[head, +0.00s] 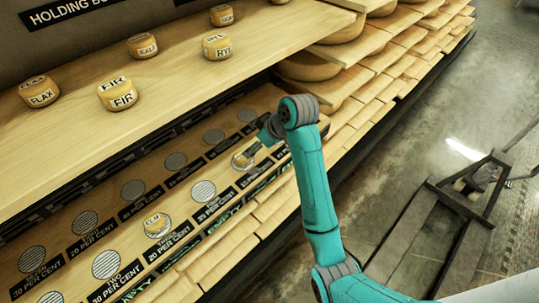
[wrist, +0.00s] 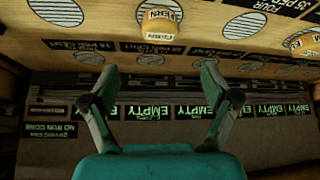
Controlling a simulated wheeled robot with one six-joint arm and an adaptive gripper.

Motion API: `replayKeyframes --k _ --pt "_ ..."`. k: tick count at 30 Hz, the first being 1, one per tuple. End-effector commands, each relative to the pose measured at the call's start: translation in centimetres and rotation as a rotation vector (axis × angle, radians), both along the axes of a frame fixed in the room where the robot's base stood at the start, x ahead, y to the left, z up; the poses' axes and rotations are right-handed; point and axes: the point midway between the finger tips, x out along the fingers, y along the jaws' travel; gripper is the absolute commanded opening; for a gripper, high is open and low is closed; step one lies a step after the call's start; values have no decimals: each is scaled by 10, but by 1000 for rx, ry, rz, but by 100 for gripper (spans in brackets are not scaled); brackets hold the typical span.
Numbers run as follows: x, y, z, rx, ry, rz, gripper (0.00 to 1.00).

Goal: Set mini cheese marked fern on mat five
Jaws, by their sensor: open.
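The mini cheese marked fern (wrist: 160,24) is a small yellow-orange wheel, upside down in the wrist view. It sits on a round mat (wrist: 147,9) on the lower shelf, one place past the mat labelled four (wrist: 245,25); I cannot read its own mat's number. In the head view the cheese (head: 243,160) is small, beside my gripper and partly hidden. My gripper (wrist: 160,73) is open and empty, its fingertips wide apart and the cheese beyond them, not touched. It also shows in the head view (head: 262,141).
A cheese marked elm (head: 157,225) sits on mat three. Other striped round mats, such as mat two (head: 106,264), look empty. The upper shelf (head: 175,80) overhangs the back and holds several marked cheeses, including fir (head: 119,95). Large wheels fill the racks at right.

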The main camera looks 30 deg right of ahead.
Motion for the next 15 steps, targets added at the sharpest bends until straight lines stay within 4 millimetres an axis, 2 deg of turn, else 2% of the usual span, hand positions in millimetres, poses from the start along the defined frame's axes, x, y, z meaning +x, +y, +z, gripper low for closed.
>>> replayKeyframes --k 9,11,15 --pt "-2 0 -3 2 0 -4 87" --pt "-6 2 -10 5 -4 -14 87" --pt "-23 9 -43 19 -31 -64 87"
